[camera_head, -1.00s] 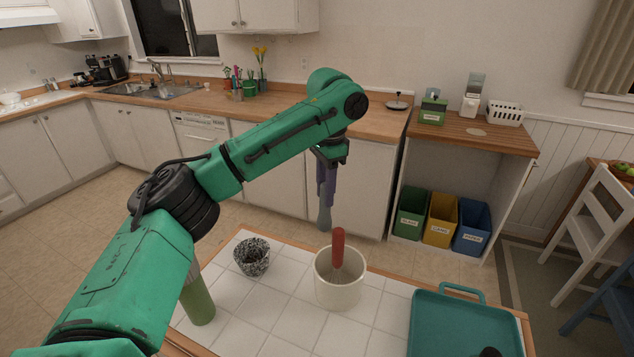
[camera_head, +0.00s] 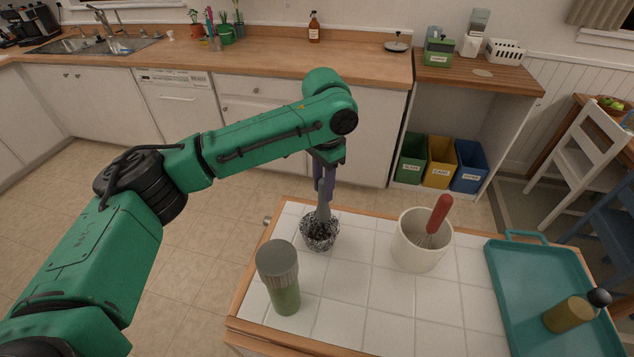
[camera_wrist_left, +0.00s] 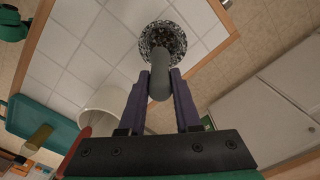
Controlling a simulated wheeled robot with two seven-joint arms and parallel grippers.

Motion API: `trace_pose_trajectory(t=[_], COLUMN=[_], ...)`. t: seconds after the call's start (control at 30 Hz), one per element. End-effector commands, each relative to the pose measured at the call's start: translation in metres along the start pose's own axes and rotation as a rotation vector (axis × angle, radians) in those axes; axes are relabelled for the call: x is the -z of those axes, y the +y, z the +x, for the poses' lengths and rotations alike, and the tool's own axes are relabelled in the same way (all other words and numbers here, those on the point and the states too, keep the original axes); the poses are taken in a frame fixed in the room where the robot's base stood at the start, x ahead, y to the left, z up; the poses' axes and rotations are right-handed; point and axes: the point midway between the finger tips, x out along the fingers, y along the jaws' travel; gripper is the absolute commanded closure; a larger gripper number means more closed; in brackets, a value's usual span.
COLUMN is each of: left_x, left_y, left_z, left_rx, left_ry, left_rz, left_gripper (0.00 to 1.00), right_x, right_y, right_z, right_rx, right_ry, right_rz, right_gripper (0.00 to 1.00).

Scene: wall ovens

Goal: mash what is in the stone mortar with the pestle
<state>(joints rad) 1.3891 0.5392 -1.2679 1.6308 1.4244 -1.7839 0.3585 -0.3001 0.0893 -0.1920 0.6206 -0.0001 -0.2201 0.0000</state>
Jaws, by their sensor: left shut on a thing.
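The speckled black-and-white stone mortar (camera_head: 320,237) stands upright on the white tiled worktop, and dark bits show inside it. It also shows in the left wrist view (camera_wrist_left: 174,35). My left gripper (camera_head: 325,187) is above the mortar, pointing down, shut on the grey pestle (camera_head: 323,212). The pestle hangs nearly upright, with its lower end at the mortar's mouth; I cannot tell whether it touches the contents. In the left wrist view the pestle (camera_wrist_left: 159,78) sits between the two purple fingers (camera_wrist_left: 160,92). My right gripper is not in view.
A green jar with a grey lid (camera_head: 279,277) stands front left of the mortar. A cream crock (camera_head: 412,246) with a red-handled tool (camera_head: 438,213) stands right of it. A teal tray (camera_head: 527,290) holding a yellowish bottle (camera_head: 568,314) lies at far right. Tiles between these are bare.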

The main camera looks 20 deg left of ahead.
Motion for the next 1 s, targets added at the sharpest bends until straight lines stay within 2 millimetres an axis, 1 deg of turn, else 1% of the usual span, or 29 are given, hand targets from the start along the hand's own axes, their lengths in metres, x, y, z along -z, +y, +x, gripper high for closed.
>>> trace_pose_trajectory(t=[0.03,0.17,0.33,0.4,0.47,0.8,1.0], left_x=[0.000,-0.001,-0.001,-0.001,-0.001,-0.001,-0.001], left_y=[-0.001,-0.001,-0.001,-0.001,-0.001,-0.001,-0.001], left_z=[0.010,0.021,0.034,0.038,0.044,0.080,0.086], left_rx=[0.001,0.001,0.001,-0.001,-0.002,-0.001,0.000], left_ry=[0.000,0.000,0.000,-0.001,-0.002,-0.001,0.000], left_rz=[-0.002,-0.002,-0.001,-0.002,-0.002,-0.002,-0.002], left_gripper=[1.00,1.00,1.00,1.00,1.00,1.00,1.00], right_x=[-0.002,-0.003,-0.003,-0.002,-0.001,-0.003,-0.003], right_y=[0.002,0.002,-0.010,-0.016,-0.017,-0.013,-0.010], right_z=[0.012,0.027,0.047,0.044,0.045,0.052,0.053], right_rx=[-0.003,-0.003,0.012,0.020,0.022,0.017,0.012], right_ry=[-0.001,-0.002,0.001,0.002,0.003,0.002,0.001], right_rz=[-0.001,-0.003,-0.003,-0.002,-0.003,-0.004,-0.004], right_gripper=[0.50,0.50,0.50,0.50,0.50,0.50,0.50])
